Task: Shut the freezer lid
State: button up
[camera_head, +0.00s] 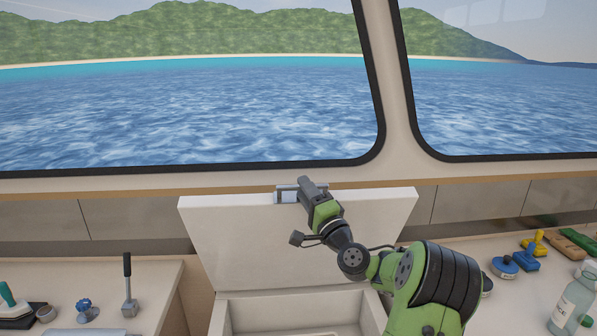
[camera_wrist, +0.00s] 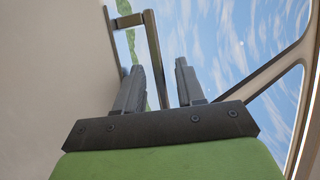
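The freezer lid (camera_head: 235,235) is a white panel standing raised, close to upright, behind the open white freezer box (camera_head: 222,318). A grey metal handle (camera_head: 287,188) sits at its top edge. My gripper (camera_head: 305,183) is at the handle, in front of it and covering its right part. In the wrist view my gripper (camera_wrist: 160,65) has two dark fingers spread apart. The handle (camera_wrist: 151,40) shows there beyond and partly between the fingertips. I cannot tell whether a finger touches it. The lid (camera_wrist: 60,70) fills the left of that view.
Large windows (camera_head: 200,110) stand behind the lid. The left counter holds a lever (camera_head: 128,290) and a blue valve knob (camera_head: 86,308). The right counter holds a clear bottle (camera_head: 575,305), a blue-handled item (camera_head: 504,266) and a yellow one (camera_head: 536,243).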

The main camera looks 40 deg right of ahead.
jog(key=p+x, duration=0.1)
jog(key=x, duration=0.2)
jog(key=shift+w+r, duration=0.1)
jog(key=shift+w, duration=0.3)
jog(key=shift+s, duration=0.1)
grip_shut()
